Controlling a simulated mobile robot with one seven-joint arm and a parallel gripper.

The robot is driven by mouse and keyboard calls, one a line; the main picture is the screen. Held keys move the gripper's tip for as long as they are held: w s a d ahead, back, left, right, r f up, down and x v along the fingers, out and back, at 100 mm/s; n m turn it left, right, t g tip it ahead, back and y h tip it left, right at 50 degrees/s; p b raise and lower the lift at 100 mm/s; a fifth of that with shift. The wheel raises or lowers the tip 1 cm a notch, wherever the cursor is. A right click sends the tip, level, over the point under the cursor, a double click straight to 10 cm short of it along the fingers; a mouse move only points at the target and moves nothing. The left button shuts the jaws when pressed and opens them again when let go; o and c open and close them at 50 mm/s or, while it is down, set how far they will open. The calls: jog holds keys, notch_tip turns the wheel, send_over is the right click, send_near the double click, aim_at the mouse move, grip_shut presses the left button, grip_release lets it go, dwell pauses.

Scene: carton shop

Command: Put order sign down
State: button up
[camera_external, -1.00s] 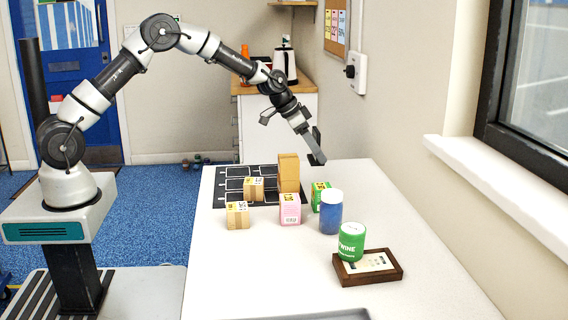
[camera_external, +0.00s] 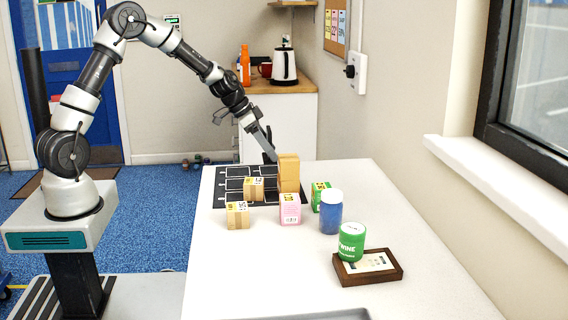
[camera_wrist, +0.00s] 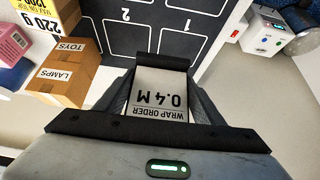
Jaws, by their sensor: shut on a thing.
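The order sign (camera_wrist: 161,88), a pale plate with a black edge reading "WRAP ORDER 0.4 M", is between my fingers in the wrist view, its text upside down there. My gripper (camera_wrist: 160,104) is shut on it. In the external view my gripper (camera_external: 271,155) points down at the far end of the table, just behind and left of the tall tan carton stack (camera_external: 289,173). I cannot clearly make out the sign there. A black mat with white numbered outlines (camera_wrist: 117,14) lies beyond the sign in the wrist view.
On or beside the mat are small cartons (camera_external: 238,215), a pink box (camera_external: 290,209) and a green box (camera_external: 321,196). A blue jar (camera_external: 331,218) and a green twine tin (camera_external: 351,241) on a brown frame (camera_external: 390,277) stand nearer. The table's front left is clear.

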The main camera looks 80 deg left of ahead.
aim_at(266, 156)
jog(key=shift+f+b, duration=0.35)
jog(key=shift+f, duration=2)
jog(key=shift+f+b, duration=0.25)
jog(key=shift+b, duration=0.05)
jog(key=o, duration=1.1)
jog(key=shift+r, duration=0.1)
jog(key=shift+c, duration=0.2)
